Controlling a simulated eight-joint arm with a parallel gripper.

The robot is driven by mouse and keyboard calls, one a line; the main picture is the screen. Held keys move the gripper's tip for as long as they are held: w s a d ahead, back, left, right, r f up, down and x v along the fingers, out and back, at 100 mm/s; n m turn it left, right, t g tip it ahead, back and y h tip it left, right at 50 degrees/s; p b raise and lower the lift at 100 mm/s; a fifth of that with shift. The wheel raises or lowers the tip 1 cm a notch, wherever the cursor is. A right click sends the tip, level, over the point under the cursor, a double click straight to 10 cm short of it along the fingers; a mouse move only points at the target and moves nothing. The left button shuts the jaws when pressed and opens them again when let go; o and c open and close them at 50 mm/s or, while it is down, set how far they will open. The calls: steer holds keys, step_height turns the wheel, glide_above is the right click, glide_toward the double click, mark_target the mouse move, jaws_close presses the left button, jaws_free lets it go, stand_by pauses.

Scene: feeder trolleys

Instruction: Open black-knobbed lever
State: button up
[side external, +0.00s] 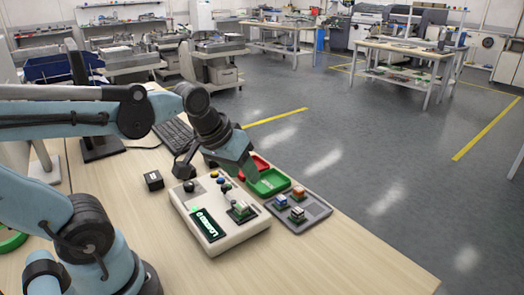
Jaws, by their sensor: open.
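A pale control box (222,238) sits on the wooden table in front of my arm. A round black knob (189,186) stands at its upper left corner; its lever shaft is too small to make out. A green-and-white socket fixture (240,211) is on the right part of the box; its details are unclear.
Small coloured buttons (221,181) and a dark green display (207,225) are on the box. Green (270,184) and red trays (262,163) lie behind it. A grey tray (316,211) with small parts is right. The front table is clear.

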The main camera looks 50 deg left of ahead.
mark_target(224, 185)
steer(key=a+r+n+g, duration=0.3)
steer(key=a+n+g, duration=0.2)
steer(key=a+n, duration=0.7)
steer(key=shift+w+d+f+n, duration=0.15)
steer(key=shift+d+f+n, duration=0.25)
steer(key=shift+f, duration=1.6)
steer(key=shift+w+d+f+n, duration=0.1)
steer(key=shift+d+f+n, duration=0.25)
steer(key=shift+f, duration=1.6)
steer(key=shift+w+d+f+n, duration=0.2)
steer(key=shift+d+f, duration=0.3)
steer(key=shift+f, duration=1.5)
jaws_close()
